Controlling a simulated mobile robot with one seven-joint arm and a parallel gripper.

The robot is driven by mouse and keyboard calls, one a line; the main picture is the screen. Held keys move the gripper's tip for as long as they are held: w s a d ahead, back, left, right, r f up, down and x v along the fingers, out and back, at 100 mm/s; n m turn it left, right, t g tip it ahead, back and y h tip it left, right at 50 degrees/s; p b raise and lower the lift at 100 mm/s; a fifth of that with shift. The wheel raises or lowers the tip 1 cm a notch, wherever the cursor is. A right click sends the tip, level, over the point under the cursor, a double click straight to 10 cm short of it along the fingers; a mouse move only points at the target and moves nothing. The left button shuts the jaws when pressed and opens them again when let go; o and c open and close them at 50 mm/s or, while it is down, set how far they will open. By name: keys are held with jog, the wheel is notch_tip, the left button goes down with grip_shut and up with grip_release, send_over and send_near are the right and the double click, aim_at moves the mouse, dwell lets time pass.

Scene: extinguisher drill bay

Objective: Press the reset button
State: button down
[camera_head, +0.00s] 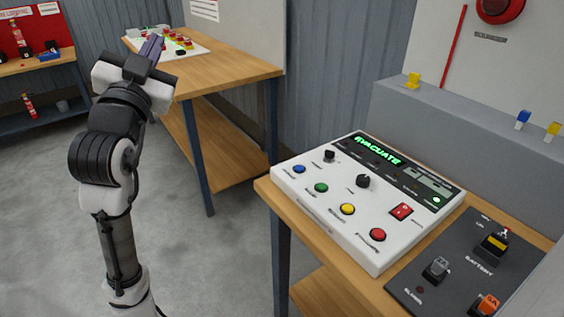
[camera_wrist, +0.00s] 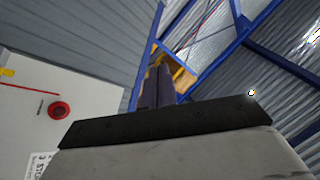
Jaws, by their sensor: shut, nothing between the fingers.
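A white control panel (camera_head: 330,215) lies on a wooden bench at the right in the head view. It has a blue button (camera_head: 299,169), a green button (camera_head: 321,187), a yellow button (camera_head: 347,209) and a red button (camera_head: 377,234) in a slanting row. Their labels are too small to read, so I cannot tell which is reset. A green display on it reads EVACUATE. My gripper (camera_head: 152,46) is shut and empty, raised at upper left, well away from the panel. Its fingers also show in the wrist view (camera_wrist: 155,88), pointing toward the ceiling; no panel shows there.
The panel also carries two black knobs and a red rocker switch (camera_head: 401,210). A dark battery board (camera_head: 425,262) lies to its right. A grey ledge (camera_head: 450,118) with small yellow and blue pieces stands behind. Another wooden table (camera_head: 225,65) stands behind my gripper. Air above the panel is clear.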

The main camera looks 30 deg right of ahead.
jog(key=d+f+m+g+h+p, duration=0.1)
jog(key=d+f+m+g, duration=0.15)
jog(key=d, duration=0.35)
jog(key=d+f+m+g, duration=0.2)
jog(key=d+g, duration=0.2)
jog(key=d, duration=0.2)
jog(key=m+g+y+p, duration=0.3)
jog(key=m+g+y, duration=0.35)
jog(key=g, duration=0.45)
send_over(318, 188)
notch_tip(318, 188, down, 17)
jog(key=shift+m+h, duration=0.4)
jog(key=shift+h, duration=0.05)
jog(key=shift+f+t, duration=0.15)
jog(key=shift+t, duration=0.1)
notch_tip(318, 188, down, 9)
jog(key=b, duration=0.6)
jog(key=shift+b, duration=0.3)
jog(key=shift+f, duration=0.25)
